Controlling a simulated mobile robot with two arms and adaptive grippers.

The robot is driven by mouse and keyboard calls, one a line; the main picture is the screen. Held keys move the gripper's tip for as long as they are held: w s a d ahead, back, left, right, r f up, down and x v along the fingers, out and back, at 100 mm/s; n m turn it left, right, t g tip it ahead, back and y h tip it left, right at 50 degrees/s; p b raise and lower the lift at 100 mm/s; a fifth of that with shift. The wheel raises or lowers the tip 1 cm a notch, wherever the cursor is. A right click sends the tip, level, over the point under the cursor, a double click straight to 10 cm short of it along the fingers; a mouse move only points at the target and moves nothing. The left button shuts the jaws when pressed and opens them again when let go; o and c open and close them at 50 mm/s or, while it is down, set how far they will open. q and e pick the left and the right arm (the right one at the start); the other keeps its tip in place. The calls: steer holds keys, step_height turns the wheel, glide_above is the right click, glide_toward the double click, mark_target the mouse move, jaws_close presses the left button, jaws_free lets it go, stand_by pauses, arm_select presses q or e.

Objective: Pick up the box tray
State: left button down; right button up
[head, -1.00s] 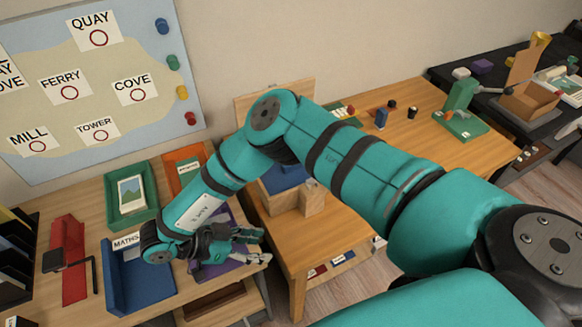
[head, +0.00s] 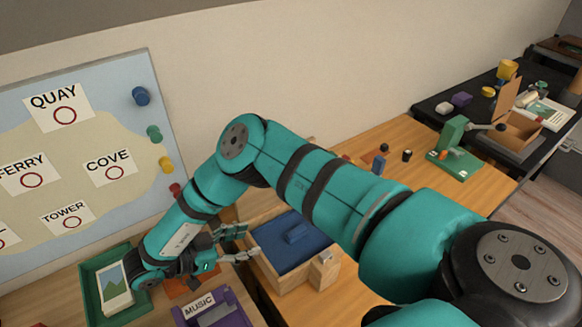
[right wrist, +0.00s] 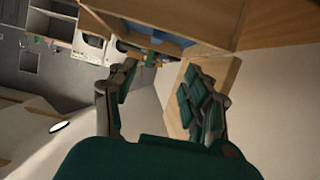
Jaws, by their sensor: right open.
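My right gripper (head: 244,242) is open and empty, beside the left wall of a wooden box (head: 276,279) with a blue inside. In the right wrist view its open fingers (right wrist: 160,78) have nothing between them, and a wooden box edge with blue (right wrist: 168,38) shows beyond. Far right, an open cardboard box (head: 518,125) stands on a dark tray (head: 507,143) on the black table, well away from the gripper. I cannot tell for certain which is the box tray. My left gripper is out of view.
A green tray (head: 92,274) with a picture, an orange tray (head: 195,291) partly behind my wrist and a purple MUSIC tray (head: 223,317) are on the left desk. A wooden block (head: 324,271) adjoins the wooden box. A green stand (head: 452,145) is on the wooden table.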

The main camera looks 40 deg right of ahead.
steer(key=p, duration=0.1)
glide_toward(298, 230)
steer(key=shift+d+r, duration=0.2)
steer(key=shift+r, duration=0.05)
steer(key=x, duration=0.2)
steer(key=shift+w+d+f, duration=0.1)
steer(key=shift+d+f, duration=0.15)
steer(key=shift+d, duration=0.05)
steer(key=shift+d+f, duration=0.2)
steer(key=shift+d, duration=0.35)
steer(key=shift+d+f, duration=0.1)
steer(key=shift+d, duration=0.1)
steer(key=x, duration=0.4)
steer(key=shift+s+d+f+p, duration=0.15)
steer(key=shift+s+f+p, duration=0.15)
steer(key=shift+s+p, duration=0.05)
steer(key=shift+d, duration=0.1)
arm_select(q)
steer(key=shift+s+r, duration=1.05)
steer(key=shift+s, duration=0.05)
arm_select(e)
jaws_close()
